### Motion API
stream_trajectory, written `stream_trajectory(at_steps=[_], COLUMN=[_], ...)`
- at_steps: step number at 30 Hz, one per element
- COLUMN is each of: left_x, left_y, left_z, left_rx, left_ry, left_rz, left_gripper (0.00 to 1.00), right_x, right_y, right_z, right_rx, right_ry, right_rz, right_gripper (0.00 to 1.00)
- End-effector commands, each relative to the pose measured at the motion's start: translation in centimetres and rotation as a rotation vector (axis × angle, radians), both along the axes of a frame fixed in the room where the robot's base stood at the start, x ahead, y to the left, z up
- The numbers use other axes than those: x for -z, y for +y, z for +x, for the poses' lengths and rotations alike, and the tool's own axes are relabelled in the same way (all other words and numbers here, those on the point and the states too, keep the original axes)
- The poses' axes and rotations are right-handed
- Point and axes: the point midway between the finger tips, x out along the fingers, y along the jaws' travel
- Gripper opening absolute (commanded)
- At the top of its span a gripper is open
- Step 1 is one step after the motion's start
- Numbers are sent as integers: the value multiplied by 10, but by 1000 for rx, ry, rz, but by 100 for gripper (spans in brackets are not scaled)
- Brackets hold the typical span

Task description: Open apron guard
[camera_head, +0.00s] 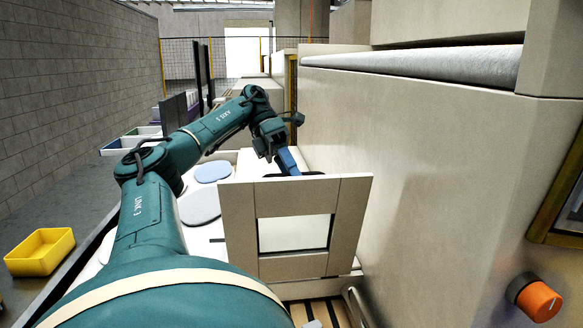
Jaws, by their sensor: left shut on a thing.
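The apron guard (240,222) is a beige framed panel with a clear rectangular window, standing tilted in the middle of the head view. My left arm reaches in from the lower left and over to the guard's far side. My left gripper (289,164), with blue fingers, is shut at the guard's top edge, by a dark part that looks like its handle. The fingertips are partly hidden behind the panel, so the exact contact does not show. My right gripper is not in view.
A large beige machine housing (420,170) fills the right, with an orange knob (539,301) low down. A yellow bin (40,252) stands at the left. Pale flat round pieces (199,208) lie behind the guard. A slatted surface (328,313) shows below it.

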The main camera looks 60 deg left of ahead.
Motion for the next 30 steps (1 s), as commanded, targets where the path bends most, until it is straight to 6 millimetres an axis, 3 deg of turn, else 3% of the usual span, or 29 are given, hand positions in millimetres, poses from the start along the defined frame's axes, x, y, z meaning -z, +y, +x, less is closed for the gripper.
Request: stream_trajectory(at_steps=[4,15,23,25,30], left_x=[6,0,-33,-27,-36], left_y=[1,1,1,3,3], left_z=[1,0,0,-2,-4], left_rx=[-5,-6,-5,-11,-13], left_ry=[14,7,7,12,12], left_rz=[6,6,5,7,5], left_gripper=[37,37,37,37,37], right_x=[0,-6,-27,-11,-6], right_y=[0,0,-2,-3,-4], right_z=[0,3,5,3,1], right_rx=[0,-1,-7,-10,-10], right_ry=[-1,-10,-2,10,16], right_rz=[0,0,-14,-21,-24], right_gripper=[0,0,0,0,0])
